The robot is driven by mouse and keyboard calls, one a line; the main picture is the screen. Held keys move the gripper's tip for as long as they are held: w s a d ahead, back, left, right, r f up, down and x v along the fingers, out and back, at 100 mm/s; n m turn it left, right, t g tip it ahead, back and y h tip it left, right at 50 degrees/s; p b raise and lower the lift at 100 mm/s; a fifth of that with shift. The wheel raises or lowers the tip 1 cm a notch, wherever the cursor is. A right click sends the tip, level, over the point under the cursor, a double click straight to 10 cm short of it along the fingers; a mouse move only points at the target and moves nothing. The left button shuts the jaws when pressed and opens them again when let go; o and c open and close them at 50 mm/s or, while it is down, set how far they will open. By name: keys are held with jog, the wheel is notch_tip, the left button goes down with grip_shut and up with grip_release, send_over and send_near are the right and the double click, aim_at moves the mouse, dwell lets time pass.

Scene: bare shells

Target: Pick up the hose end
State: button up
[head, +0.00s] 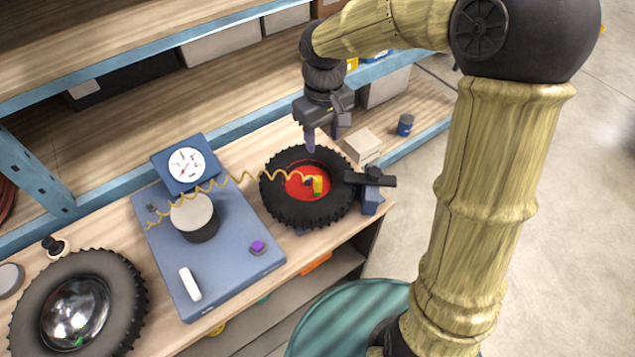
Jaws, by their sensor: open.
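The hose is a coiled yellow line (238,178) running from the blue pump unit (230,262) to the black tyre with a red hub. Its hose end (317,185) is a small yellow piece with a dark part, lying over the red hub (296,190) of the tyre (285,211). My gripper (322,138) is above the far side of the tyre, pointing down, with its fingers apart and nothing seen between them. It is apart from the hose end in the picture. The exact height of the fingers above the tyre is hard to tell.
A round gauge (187,164) stands behind the unit. A dark clamp (371,180) sits right of the tyre, close to it. A pale box (362,145) and blue can (405,125) stand behind. Another tyre (128,290) lies at the left. Shelves rise behind the bench.

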jog(key=shift+w+a+r, duration=0.3)
jog(key=shift+a+r, duration=0.15)
jog(key=p, duration=0.2)
send_near(318, 179)
notch_tip(318, 179, down, 5)
jog(key=shift+f, duration=0.1)
dwell(0.3)
jog(key=shift+w+f+p, duration=0.1)
jog(key=shift+f+p, duration=1.1)
jog(key=shift+f, duration=1.4)
